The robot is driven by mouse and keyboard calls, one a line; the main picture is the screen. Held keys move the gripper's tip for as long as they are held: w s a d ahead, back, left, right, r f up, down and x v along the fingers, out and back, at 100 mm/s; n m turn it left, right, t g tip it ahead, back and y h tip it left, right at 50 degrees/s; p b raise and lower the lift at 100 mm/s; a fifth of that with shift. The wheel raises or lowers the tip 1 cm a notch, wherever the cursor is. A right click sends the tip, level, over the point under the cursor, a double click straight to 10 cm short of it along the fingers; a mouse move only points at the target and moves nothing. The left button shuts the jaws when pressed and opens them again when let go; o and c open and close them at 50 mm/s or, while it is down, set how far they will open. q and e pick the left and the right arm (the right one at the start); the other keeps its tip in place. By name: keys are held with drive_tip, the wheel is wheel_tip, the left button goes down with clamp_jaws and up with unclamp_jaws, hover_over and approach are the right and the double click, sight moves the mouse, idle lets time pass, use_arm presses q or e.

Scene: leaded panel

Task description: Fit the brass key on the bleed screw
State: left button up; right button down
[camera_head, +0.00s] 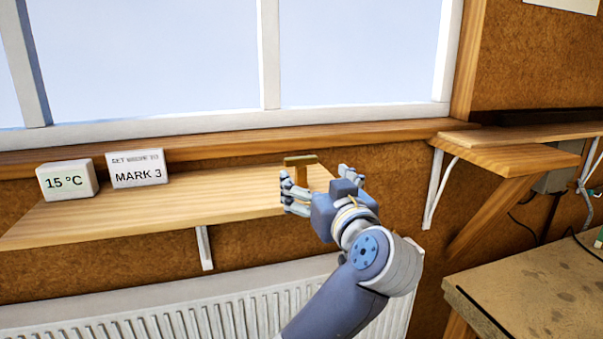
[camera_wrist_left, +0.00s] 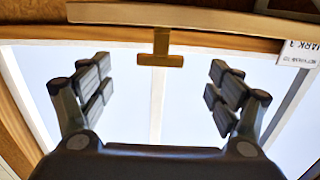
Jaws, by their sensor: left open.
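The brass key (camera_head: 301,160) is T-shaped and stands upright on the wooden shelf under the window, crossbar at the top. My left gripper (camera_head: 318,178) is in front of it at the shelf's right part, and its fingers hide part of the key in the head view. In the left wrist view the key (camera_wrist_left: 160,58) appears upside down, midway between the spread fingers (camera_wrist_left: 160,75) and a little beyond their tips. The gripper is open and empty. I cannot make out the bleed screw. My right gripper is not in view.
The shelf (camera_head: 220,195) also bears a 15 °C block (camera_head: 67,180) and a MARK 3 sign (camera_head: 138,168) at left. A white radiator (camera_head: 170,320) is below. At right are a higher shelf (camera_head: 510,158), its white bracket and a worn bench (camera_head: 540,290).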

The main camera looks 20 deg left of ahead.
sight(302, 166)
use_arm(q)
drive_tip(key=x, duration=0.4)
drive_tip(key=shift+p, duration=0.35)
drive_tip(key=shift+w+a+r+p, duration=0.2)
drive_tip(key=shift+w+a+p, duration=0.15)
drive_tip(key=shift+w+a, duration=0.1)
drive_tip(key=p+x, duration=0.1)
drive_tip(key=x, duration=0.2)
drive_tip(key=shift+w+a, duration=0.1)
drive_tip(key=shift+w, duration=0.1)
drive_tip(key=shift+w+a+f, duration=0.15)
drive_tip(key=shift+w+a, duration=0.05)
drive_tip(key=shift+w, duration=0.15)
drive_tip(key=shift+s+d, duration=0.15)
drive_tip(key=c, duration=1.2)
